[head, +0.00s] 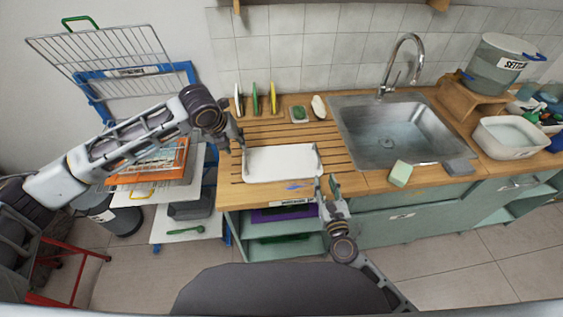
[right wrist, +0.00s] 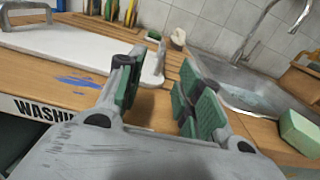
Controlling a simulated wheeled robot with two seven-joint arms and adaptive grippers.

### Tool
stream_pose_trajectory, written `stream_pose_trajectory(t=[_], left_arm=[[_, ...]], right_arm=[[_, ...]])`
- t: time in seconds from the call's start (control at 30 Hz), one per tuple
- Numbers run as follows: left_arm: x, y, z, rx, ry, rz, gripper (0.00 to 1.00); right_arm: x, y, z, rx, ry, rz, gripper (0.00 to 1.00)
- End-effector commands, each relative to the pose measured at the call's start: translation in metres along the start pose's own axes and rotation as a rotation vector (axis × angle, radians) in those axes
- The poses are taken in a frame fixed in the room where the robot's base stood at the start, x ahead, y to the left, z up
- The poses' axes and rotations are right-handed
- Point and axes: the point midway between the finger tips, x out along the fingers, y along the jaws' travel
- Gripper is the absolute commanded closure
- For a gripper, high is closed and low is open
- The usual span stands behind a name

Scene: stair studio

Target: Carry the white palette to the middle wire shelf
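The white palette (head: 283,163) lies flat on the slatted wooden counter, left of the sink; its right part shows in the right wrist view (right wrist: 75,45). My left gripper (head: 232,144) is at the palette's left end; its fingers are too small to tell if they grip. My right gripper (head: 328,186) is by the palette's front right corner. In the right wrist view its green-padded fingers (right wrist: 160,95) are apart with nothing between them, the palette's end beyond. A blue-framed rack stands left; its raised wire shelf (head: 75,48) has a green handle, and a lower wire shelf (head: 141,194) has a yellow one.
An orange tray (head: 122,178) sits on the yellow-handled shelf, partly behind my left arm. The sink (head: 385,130), a green sponge (head: 400,174) and a white basin (head: 508,137) lie right. A red frame (head: 70,285) stands lower left.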

Motion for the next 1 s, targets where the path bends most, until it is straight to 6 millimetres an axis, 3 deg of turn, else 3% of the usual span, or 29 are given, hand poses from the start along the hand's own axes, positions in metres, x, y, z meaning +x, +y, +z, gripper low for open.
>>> stream_pose_trajectory(t=[0.57,1.0], left_arm=[[0.0,0.003,0.004,0.017,-0.001,0.005,0.64],[0.026,0.003,0.003,0.017,0.001,0.005,0.64]], right_arm=[[0.001,-0.004,-0.003,0.028,0.004,-0.018,0.64],[0.027,-0.004,-0.002,0.028,0.002,-0.019,0.64]])
